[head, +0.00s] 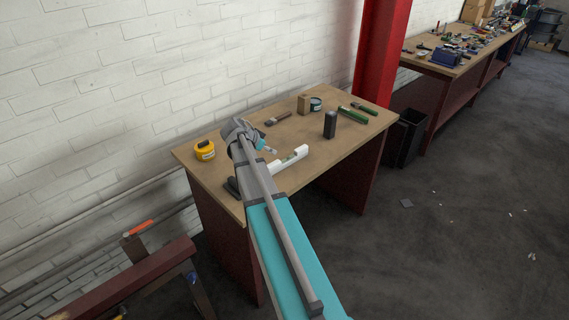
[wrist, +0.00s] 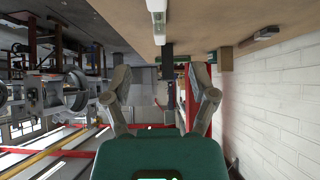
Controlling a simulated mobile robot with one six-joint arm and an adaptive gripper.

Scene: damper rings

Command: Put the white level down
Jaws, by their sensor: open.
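The white level (head: 289,157) lies flat on the near part of the wooden table (head: 225,145), beside my arm. It also shows at the top of the wrist view (wrist: 157,14), with a green part on it. My gripper (head: 268,149) is low over the table, close to the left end of the level. In the wrist view my gripper (wrist: 160,80) has its two fingers spread wide with nothing between them. The level lies outside the fingers and is apart from them. My arm hides part of the table's near left side.
A yellow tape measure (head: 205,151) sits at the left. A brush (head: 278,118), a cardboard box (head: 304,104), a tin (head: 316,104), a black block (head: 330,125) and a green level (head: 353,115) stand behind and right. A dark object (head: 232,187) lies near the front edge.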

